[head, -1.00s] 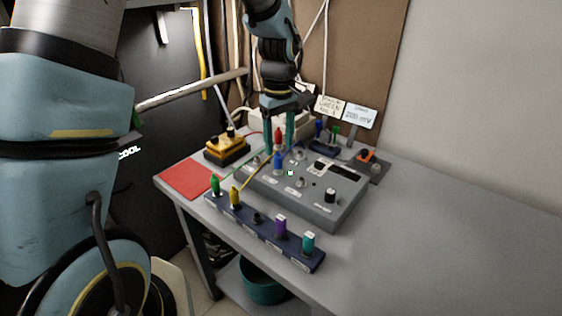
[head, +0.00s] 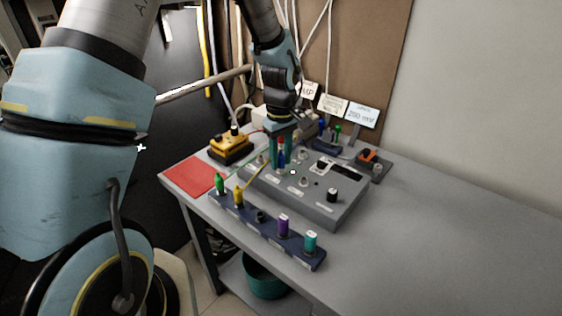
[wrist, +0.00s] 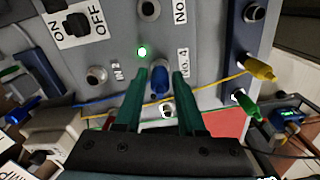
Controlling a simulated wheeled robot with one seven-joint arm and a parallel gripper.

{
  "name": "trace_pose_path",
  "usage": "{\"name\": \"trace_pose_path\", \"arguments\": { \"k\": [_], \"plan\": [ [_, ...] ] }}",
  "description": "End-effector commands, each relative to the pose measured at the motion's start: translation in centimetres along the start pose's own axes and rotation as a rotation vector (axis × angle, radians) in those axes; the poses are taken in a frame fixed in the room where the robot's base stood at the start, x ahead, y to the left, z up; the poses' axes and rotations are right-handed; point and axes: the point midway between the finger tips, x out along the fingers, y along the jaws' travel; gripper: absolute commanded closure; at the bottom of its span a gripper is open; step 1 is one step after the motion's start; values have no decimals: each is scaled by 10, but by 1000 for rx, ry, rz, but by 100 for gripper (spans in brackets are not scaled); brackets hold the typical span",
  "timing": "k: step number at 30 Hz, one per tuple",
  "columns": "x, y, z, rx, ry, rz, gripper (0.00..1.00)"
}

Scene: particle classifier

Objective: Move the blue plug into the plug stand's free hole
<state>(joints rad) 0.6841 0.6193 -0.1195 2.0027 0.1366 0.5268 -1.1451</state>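The blue plug (head: 281,158) stands on the grey panel box (head: 320,207). In the wrist view the blue plug (wrist: 159,82) shows between my two teal fingers, beside a "No. 4" label. My gripper (head: 279,161) points down around it. In the wrist view the fingers of my gripper (wrist: 160,74) are apart, with a gap on each side of the plug. The plug stand (head: 300,256) is a dark blue strip at the table's front edge. It holds green, yellow, purple and teal plugs. Its free hole (head: 260,216) lies between the yellow and purple plugs.
A red plug (head: 281,140) stands just behind the blue one. A yellow cable (wrist: 215,88) passes close to my fingers. A yellow-black device (head: 230,146) and red mat (head: 190,178) lie left. A small rack (head: 326,146) stands behind the box. The table's right side is clear.

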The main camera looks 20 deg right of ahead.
Motion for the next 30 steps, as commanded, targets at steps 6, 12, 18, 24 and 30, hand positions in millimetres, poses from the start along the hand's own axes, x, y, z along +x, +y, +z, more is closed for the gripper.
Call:
{"name": "trace_pose_path", "arguments": {
  "k": [6,12,18,24,30],
  "plan": [
    [0,0,0,0,0,0,87],
    [0,0,0,0,0,0,100],
    [0,0,0,0,0,0,100],
    [-2,0,0,0,1,1,100],
    [-26,1,-1,1,4,5,100]
  ]
}}
